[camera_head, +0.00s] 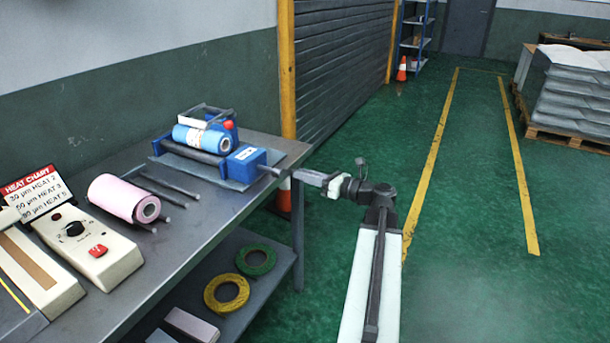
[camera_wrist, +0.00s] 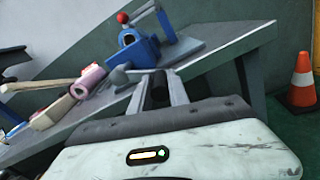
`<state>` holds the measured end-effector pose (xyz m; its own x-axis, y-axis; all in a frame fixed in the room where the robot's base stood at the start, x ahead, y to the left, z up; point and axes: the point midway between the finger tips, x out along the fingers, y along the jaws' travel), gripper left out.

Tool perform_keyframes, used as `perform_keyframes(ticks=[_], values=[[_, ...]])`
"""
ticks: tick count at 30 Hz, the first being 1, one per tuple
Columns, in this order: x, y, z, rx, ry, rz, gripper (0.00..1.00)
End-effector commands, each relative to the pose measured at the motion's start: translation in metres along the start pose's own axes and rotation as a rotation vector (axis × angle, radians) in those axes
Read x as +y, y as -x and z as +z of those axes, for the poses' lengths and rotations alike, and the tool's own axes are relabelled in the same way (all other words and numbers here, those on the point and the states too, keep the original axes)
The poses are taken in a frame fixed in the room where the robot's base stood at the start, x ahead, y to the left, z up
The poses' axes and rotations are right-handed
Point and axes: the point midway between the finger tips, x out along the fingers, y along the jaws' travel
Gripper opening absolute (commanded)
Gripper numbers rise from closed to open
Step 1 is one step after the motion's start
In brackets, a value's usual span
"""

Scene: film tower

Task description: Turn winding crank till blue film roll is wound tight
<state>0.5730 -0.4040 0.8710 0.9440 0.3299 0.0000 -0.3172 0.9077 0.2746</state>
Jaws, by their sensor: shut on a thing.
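The blue film roll (camera_head: 192,135) lies across the winder on a grey plate at the far end of the bench, with a white label on it. The winder's blue housing (camera_head: 246,160) is at its front right; its blue bracket and red knob (camera_wrist: 122,18) show in the wrist view. My gripper (camera_head: 308,178) is beyond the bench's right edge, by the crank shaft (camera_head: 272,171). In the wrist view its fingers are shut on the dark grip of the winding crank (camera_wrist: 160,88). The crank is partly hidden by my fingers. I cannot tell how tight the film is.
A pink roll (camera_head: 125,197) and loose rods lie nearer on the bench (camera_head: 215,205), beside a sealer with a red switch (camera_head: 98,251) and a heat chart (camera_head: 30,190). Yellow and green tape rolls sit on the lower shelf. An orange cone (camera_wrist: 302,80) stands near the bench end.

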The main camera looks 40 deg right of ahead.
Motion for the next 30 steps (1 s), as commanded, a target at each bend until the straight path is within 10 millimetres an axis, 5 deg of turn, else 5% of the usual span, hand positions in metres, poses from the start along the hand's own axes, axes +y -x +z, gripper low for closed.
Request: perform_keyframes(ticks=[18,19,21,30], values=[[-0.0029,0.0013,-0.0029,-0.001,-0.054,-0.006,0.00],[-0.0029,0.0014,-0.0029,-0.001,-0.054,-0.006,0.24],[-0.0032,0.0019,-0.0027,-0.002,-0.054,-0.006,0.43],[-0.0038,0.0042,-0.0025,-0.003,-0.054,-0.008,0.43]])
